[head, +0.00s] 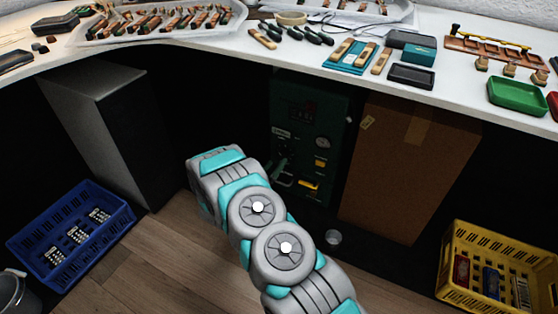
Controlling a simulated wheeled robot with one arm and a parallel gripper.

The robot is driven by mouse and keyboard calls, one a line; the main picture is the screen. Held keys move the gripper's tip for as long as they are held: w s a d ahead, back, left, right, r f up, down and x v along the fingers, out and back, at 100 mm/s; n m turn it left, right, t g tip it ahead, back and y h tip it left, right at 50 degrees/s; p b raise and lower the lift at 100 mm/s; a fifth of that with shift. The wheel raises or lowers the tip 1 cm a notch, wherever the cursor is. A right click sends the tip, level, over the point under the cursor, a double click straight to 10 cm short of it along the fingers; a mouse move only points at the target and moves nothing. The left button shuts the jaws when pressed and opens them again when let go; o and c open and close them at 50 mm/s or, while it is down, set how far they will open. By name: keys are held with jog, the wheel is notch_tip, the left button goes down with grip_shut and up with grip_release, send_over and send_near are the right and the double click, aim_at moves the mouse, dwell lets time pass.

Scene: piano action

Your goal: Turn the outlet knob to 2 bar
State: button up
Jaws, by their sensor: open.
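A dark green panel unit (308,118) stands in the shade under the worktop. It carries a small round gauge (322,143), a yellow-orange part (320,162) below it and a yellow strip (308,184) near the bottom. A greenish lever-like shape (279,168) shows at its lower left edge. I cannot tell which part is the outlet knob, and the gauge reading is too small to read. My grey and teal arm reaches up from the bottom in front of the panel's lower left. My gripper does not show.
A brown cardboard box (400,165) stands right of the panel, and a grey cabinet (110,130) at the left. A blue crate (72,235) and a yellow crate (497,275) flank the floor. A small cup (333,237) stands below the panel. The white worktop (290,65) overhangs.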

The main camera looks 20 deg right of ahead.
jog(key=shift+v, duration=1.7)
